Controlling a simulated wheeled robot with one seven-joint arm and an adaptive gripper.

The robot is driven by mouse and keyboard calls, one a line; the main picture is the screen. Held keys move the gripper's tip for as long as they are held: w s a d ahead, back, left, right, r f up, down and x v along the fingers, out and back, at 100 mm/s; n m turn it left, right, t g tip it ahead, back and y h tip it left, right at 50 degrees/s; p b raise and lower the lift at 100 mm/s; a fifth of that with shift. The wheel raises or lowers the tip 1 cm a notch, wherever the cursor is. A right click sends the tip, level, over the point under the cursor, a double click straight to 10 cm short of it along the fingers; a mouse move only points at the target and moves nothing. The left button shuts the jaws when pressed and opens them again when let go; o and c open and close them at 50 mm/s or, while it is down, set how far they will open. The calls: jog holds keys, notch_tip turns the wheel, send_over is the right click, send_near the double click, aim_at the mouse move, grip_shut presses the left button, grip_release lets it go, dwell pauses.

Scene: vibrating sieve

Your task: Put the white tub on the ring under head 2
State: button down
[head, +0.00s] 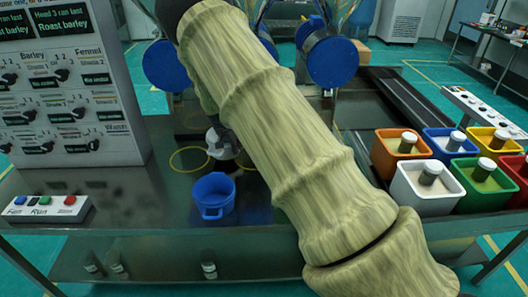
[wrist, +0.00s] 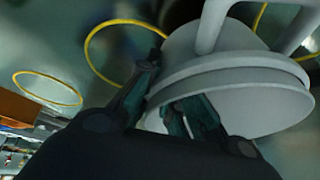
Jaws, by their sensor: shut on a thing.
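The white tub (head: 219,143) shows small in the head view, partly hidden behind my arm, by the yellow rings. In the wrist view the tub (wrist: 250,100) fills the upper right, with its pale rim and handle bars visible. My gripper (wrist: 170,100) is shut on the tub's edge; its dark fingers lie at the rim. Yellow rings lie on the dark table: one at left (head: 189,160) in the head view, others in the wrist view (wrist: 120,52) and further left (wrist: 47,88). I cannot tell which ring is under head 2, nor whether the tub touches the table.
A blue tub (head: 212,196) stands in front of the rings. Blue drums (head: 165,66) and (head: 332,61) hang behind. A label panel (head: 70,85) and a button box (head: 45,208) are at left. Several coloured bins, including a white one (head: 425,200), stand at right.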

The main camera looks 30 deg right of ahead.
jog(key=s+d+p, duration=0.1)
jog(key=s+d, duration=0.1)
jog(key=d, duration=0.1)
jog(key=s+d, duration=0.2)
jog(key=d, duration=0.2)
jog(key=s+d+p, duration=0.1)
jog(key=s+d, duration=0.1)
jog(key=d, duration=0.1)
jog(key=shift+d+f+p, duration=0.1)
jog(key=shift+d+p, duration=0.2)
jog(key=shift+p, duration=0.05)
jog(key=shift+f+p, duration=0.7)
jog(key=shift+f, duration=1.05)
jog(key=shift+f, duration=0.15)
jog(key=c, duration=1.6)
grip_release()
jog(key=shift+w, duration=0.1)
jog(key=shift+o, duration=0.2)
jog(key=shift+r, duration=0.2)
jog(key=b+v, duration=0.2)
jog(key=v, duration=1)
